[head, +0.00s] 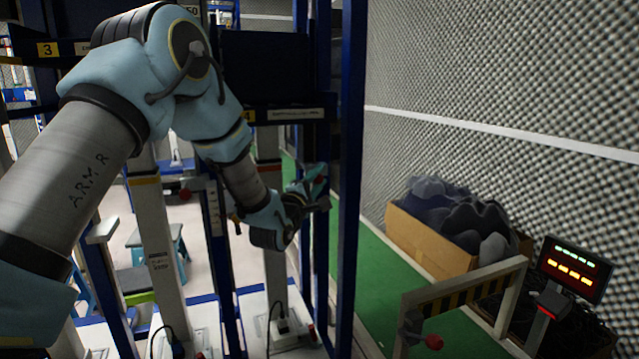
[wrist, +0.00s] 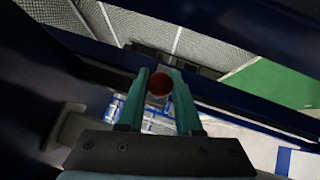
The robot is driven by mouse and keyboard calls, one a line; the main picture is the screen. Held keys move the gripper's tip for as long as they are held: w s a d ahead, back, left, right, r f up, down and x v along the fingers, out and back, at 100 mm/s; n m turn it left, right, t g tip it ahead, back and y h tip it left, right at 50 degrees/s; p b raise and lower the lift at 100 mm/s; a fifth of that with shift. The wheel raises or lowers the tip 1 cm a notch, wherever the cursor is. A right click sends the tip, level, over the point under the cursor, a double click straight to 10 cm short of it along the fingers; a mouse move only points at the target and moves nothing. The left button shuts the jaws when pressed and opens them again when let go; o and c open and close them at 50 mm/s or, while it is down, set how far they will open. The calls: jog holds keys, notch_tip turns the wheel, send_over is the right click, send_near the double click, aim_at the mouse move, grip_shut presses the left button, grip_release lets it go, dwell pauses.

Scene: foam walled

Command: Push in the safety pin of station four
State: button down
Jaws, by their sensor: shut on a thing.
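My gripper (head: 312,188) is at the right side of the station marked with a yellow 4 label (head: 248,116), by the blue upright. Its teal fingers show in the wrist view (wrist: 160,84), shut on a round red knob (wrist: 159,83). The red knob also shows in the head view (head: 323,203), at the fingertips. It looks like the head of the safety pin. The pin's shaft and the hole it sits in are hidden, so how deep it is cannot be told.
A blue upright (head: 350,170) stands just right of my gripper. A cardboard box of dark foam (head: 430,250), a striped barrier (head: 465,295) and a lit panel (head: 574,270) stand further right. The green floor strip (head: 385,285) has free room. Station 3 (head: 47,49) is left.

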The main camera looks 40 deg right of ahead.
jog(key=c, duration=0.6)
grip_release()
jog(key=shift+w, duration=0.2)
jog(key=b+v, duration=0.3)
jog(key=v, duration=0.7)
jog(key=shift+s+a, duration=0.25)
jog(key=shift+a, duration=0.05)
jog(key=shift+f, duration=0.1)
